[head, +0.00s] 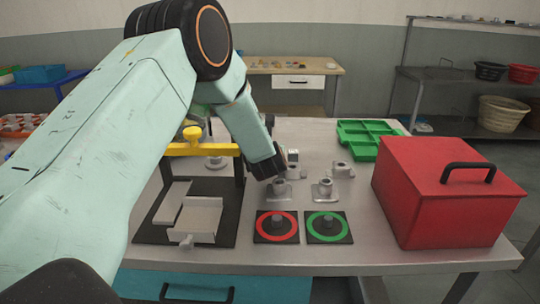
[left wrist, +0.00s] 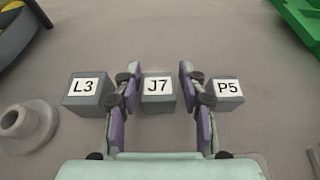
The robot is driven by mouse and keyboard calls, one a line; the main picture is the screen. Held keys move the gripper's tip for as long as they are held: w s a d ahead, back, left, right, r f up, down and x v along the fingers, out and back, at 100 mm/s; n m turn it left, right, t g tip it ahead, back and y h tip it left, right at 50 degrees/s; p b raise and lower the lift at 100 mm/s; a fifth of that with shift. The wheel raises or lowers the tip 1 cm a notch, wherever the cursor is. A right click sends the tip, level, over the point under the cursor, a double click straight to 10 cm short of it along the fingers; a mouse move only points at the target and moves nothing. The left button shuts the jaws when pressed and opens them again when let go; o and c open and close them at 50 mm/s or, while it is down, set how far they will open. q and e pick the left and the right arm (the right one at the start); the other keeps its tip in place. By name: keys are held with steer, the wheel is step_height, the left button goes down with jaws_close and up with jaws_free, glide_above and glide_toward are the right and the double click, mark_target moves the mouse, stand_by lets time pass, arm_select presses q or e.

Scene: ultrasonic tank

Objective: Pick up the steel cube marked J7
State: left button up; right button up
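The steel cube marked J7 (left wrist: 158,90) sits in the middle of a row of three grey labelled cubes in the left wrist view. The cube marked L3 (left wrist: 85,90) is to its left and the cube marked P5 (left wrist: 226,91) to its right. My left gripper (left wrist: 159,72) is open, one finger on each side of J7, with a small gap on both sides. Whether the fingertips are level with it or above it I cannot tell. In the head view the left gripper (head: 279,164) hides most of the row. My right gripper is not in view.
A yellow-topped press frame (head: 203,150) stands left of the gripper. Metal fittings (head: 325,189) and black pads with a red ring (head: 277,227) and a green ring (head: 328,227) lie in front. A green tray (head: 366,139) and a red box (head: 440,190) are at right.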

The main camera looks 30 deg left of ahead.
arm_select(q)
steer(key=shift+s+a+f, duration=0.1)
steer(key=shift+a, duration=0.2)
steer(key=shift+c, duration=1.4)
steer(key=shift+d, duration=0.2)
jaws_close()
steer(key=shift+a, duration=0.15)
